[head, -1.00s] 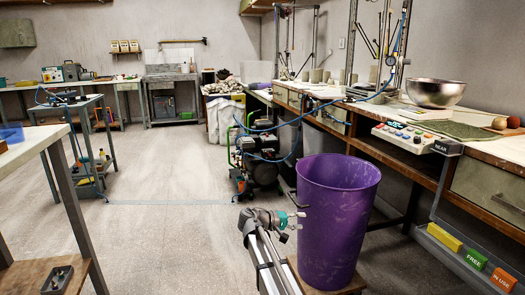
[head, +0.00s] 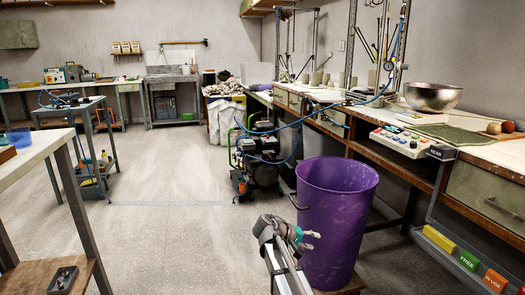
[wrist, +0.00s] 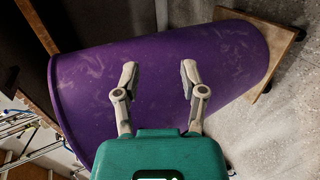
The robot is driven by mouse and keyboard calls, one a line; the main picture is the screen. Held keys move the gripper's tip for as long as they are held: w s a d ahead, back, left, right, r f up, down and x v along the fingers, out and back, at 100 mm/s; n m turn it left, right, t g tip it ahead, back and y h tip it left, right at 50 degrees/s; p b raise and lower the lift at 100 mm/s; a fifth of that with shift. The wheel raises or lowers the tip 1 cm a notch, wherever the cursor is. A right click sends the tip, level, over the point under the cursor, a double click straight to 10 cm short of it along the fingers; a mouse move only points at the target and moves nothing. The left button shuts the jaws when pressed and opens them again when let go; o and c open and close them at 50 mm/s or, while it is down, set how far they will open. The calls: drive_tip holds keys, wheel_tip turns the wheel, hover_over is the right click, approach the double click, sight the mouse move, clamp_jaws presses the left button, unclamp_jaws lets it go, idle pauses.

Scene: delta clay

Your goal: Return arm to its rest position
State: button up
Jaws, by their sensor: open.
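My gripper (head: 312,240) is low in front of the large purple bin in the head view, at the bin's left side. In the wrist view my gripper (wrist: 157,80) is open, its two grey fingers apart with nothing between them. The purple bin (head: 338,215) stands upright on a low wooden board. In the wrist view the bin (wrist: 225,55) lies behind the fingers; whether they touch it I cannot tell. My arm shows at the lower middle of the head view.
A compressor (head: 258,160) stands behind the bin. A wheeled cart (head: 85,145) and a table (head: 35,150) are on the left.

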drive_tip(key=s+m+g+y+p, duration=0.3)
drive_tip(key=s+y+p, duration=0.8)
drive_tip(key=s, duration=1.2)
wheel_tip(320, 180, up, 37)
drive_tip(key=y+p, duration=0.1)
drive_tip(key=p, duration=3.4)
drive_tip(key=shift+w+p, duration=0.2)
drive_tip(key=shift+p, duration=0.1)
